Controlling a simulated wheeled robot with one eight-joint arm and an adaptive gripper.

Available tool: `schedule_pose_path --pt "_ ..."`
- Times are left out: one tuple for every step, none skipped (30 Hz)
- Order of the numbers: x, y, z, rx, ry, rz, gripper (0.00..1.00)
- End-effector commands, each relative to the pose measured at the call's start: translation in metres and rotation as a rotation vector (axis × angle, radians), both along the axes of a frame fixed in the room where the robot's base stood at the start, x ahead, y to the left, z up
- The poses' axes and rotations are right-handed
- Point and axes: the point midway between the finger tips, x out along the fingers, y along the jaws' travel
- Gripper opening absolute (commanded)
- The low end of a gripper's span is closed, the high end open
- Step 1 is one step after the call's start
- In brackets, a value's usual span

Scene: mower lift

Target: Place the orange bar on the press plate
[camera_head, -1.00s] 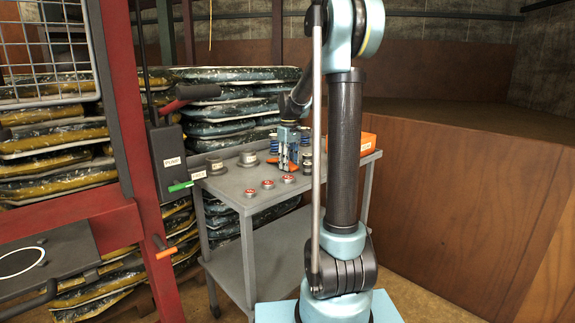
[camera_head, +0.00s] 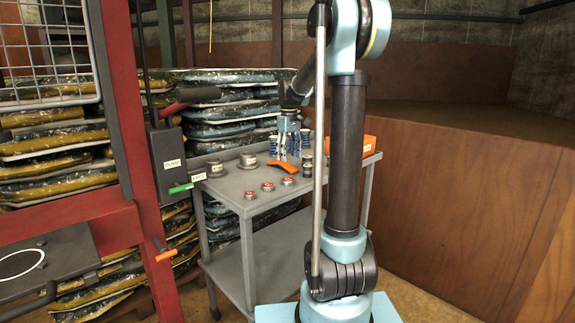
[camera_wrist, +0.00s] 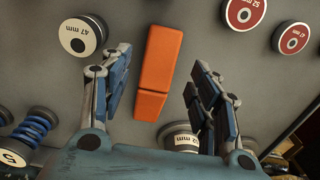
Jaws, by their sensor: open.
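The orange bar (camera_head: 284,169) lies on the top of the grey cart. In the wrist view the bar (camera_wrist: 158,72) lies lengthwise on the grey surface, with a shallow bend or facet near its lower part. My gripper (camera_head: 289,138) is above the cart top, just behind the bar. In the wrist view my gripper (camera_wrist: 160,80) is open and empty, with one finger on each side of the bar and apart from it. A dark plate with a white ring (camera_head: 22,262), likely the press plate, is at the far left inside the red frame.
Several red-topped discs (camera_head: 268,186), grey labelled cylinders (camera_head: 215,167) and blue springs (camera_head: 306,139) stand on the cart (camera_head: 250,200) around the bar. An orange box (camera_head: 368,145) is at its right. A black pump box (camera_head: 168,163) with a green lever (camera_head: 180,188) hangs on the red frame.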

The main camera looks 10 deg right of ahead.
Motion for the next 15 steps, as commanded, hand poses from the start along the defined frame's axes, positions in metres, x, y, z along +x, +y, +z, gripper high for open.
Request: schedule_pose_path --pt "0.000 0.000 0.010 0.000 0.000 0.000 0.56" --pt "0.000 0.000 0.016 0.000 0.000 0.000 0.56" --pt "0.000 0.000 0.023 0.000 0.000 0.000 0.56" --pt "0.000 0.000 0.028 0.000 0.000 0.000 0.56" --pt "0.000 0.000 0.033 0.000 0.000 0.000 0.56" --pt "0.000 0.000 0.040 0.000 0.000 0.000 0.56" --pt "0.000 0.000 0.044 0.000 0.000 0.000 0.56" --pt "0.000 0.000 0.048 0.000 0.000 0.000 0.56" --pt "0.000 0.000 0.053 0.000 0.000 0.000 0.56" --pt "0.000 0.000 0.057 0.000 0.000 0.000 0.56" --pt "0.000 0.000 0.060 0.000 0.000 0.000 0.56" --pt "0.000 0.000 0.063 0.000 0.000 0.000 0.56" --pt "0.000 0.000 0.065 0.000 0.000 0.000 0.56" --pt "0.000 0.000 0.067 0.000 0.000 0.000 0.56" --pt "0.000 0.000 0.069 0.000 0.000 0.000 0.56"
